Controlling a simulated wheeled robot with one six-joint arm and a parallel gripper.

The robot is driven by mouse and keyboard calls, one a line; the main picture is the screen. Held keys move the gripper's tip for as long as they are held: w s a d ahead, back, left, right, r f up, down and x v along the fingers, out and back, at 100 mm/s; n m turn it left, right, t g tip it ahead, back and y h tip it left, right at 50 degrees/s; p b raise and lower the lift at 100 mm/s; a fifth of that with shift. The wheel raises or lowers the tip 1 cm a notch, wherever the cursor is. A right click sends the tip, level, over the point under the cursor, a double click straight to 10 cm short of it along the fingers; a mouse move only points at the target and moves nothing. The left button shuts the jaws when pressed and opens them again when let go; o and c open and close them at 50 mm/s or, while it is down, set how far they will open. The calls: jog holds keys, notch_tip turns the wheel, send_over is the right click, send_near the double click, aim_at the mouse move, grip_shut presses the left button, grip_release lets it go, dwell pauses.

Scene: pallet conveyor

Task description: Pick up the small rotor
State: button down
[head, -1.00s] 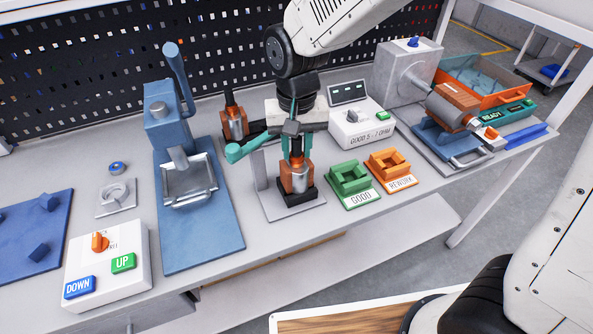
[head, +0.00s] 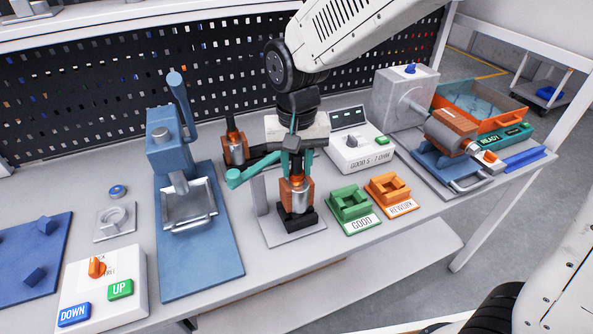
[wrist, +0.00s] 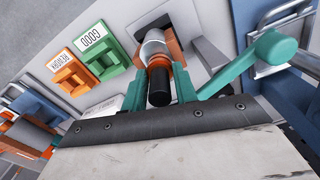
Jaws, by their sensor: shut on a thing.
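The small rotor (head: 298,187), silver with a copper-orange band and a dark shaft, stands upright in an orange-and-black holder (head: 297,218) on a grey plate. My gripper (head: 297,158) is above it, its teal fingers shut on the rotor's upper part. In the wrist view, the rotor (wrist: 158,65) sits between the fingertips of my gripper (wrist: 170,82), its dark shaft end toward the camera. The fingers partly hide its top in the head view.
A teal-ended lever (head: 235,178) reaches out close to my gripper. A second orange holder with a part (head: 235,150) stands behind. A blue press (head: 172,160) is left; the green GOOD (head: 350,203) and orange REWORK (head: 388,188) nests are right.

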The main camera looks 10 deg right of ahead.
jog(key=shift+w+r, duration=0.1)
jog(key=shift+r, duration=0.5)
jog(key=shift+s+d+r, duration=0.1)
jog(key=shift+s+r, duration=0.05)
jog(key=shift+s, duration=0.15)
jog(key=s+d, duration=0.3)
jog(key=s, duration=0.4)
jog(key=s+d+r, duration=0.1)
jog(key=s+d, duration=0.1)
jog(key=s, duration=0.5)
jog(key=shift+s+d+r, duration=0.15)
jog(key=shift+d, duration=0.25)
